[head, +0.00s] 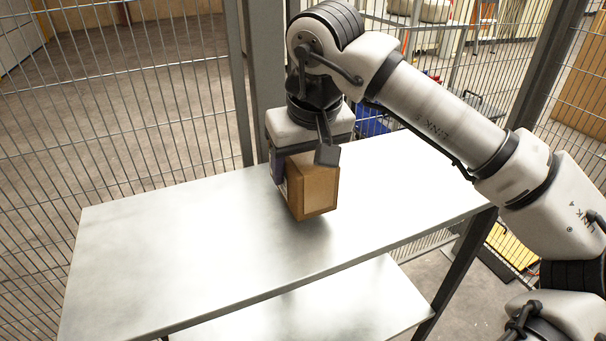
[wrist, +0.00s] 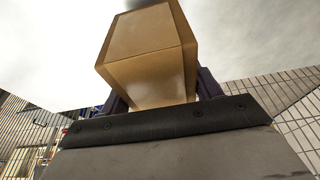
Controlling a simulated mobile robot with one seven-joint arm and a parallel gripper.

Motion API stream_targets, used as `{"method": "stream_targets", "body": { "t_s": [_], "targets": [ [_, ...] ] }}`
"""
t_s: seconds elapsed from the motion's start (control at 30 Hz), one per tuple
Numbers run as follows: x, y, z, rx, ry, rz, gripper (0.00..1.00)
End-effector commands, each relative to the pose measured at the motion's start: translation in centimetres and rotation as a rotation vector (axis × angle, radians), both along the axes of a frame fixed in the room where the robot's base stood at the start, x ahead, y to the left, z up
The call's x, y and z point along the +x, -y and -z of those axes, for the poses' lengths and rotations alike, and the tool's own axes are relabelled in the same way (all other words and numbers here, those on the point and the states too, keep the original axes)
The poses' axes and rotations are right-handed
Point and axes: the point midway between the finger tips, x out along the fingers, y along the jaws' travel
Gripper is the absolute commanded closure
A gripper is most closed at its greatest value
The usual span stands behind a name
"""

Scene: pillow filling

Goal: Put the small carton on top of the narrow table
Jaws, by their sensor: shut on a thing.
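The small carton (head: 311,189) is a brown box under my gripper (head: 303,165), over the narrow table (head: 170,240). My gripper points down and is shut on the carton, with one finger seen at its left side. The carton looks slightly tilted, with its lower corner close to the tabletop; I cannot tell whether it touches. In the wrist view the carton (wrist: 150,50) sits between the two dark fingers (wrist: 160,95), with the pale tabletop beyond it. The narrow table has a bare, shiny metal top.
A lower metal shelf (head: 320,305) sits below the tabletop at the front. Wire mesh fencing (head: 120,110) with a grey post (head: 238,80) stands close behind the table. The left part of the tabletop is clear. A blue crate (head: 372,122) lies beyond the fence.

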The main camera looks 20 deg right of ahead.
Motion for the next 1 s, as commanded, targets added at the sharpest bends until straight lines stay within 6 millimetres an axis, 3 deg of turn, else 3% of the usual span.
{"method": "stream_targets", "body": {
  "t_s": [0.13, 0.5, 0.53, 0.6, 0.7, 1.0],
  "targets": [
    [0.0, 0.0, 2.0, 0.001, -0.001, 0.000, 0.78],
    [0.0, 0.0, 2.6, 0.001, 0.000, 0.000, 0.78],
    [0.0, 0.0, 2.5, 0.000, 0.000, 0.000, 0.34],
    [0.0, 0.0, 2.4, 0.000, -0.001, 0.000, 0.25],
    [0.0, 0.0, 2.4, 0.000, -0.001, 0.000, 0.15],
    [0.0, 0.0, 2.1, 0.000, -0.001, 0.000, 0.15]
  ]
}}
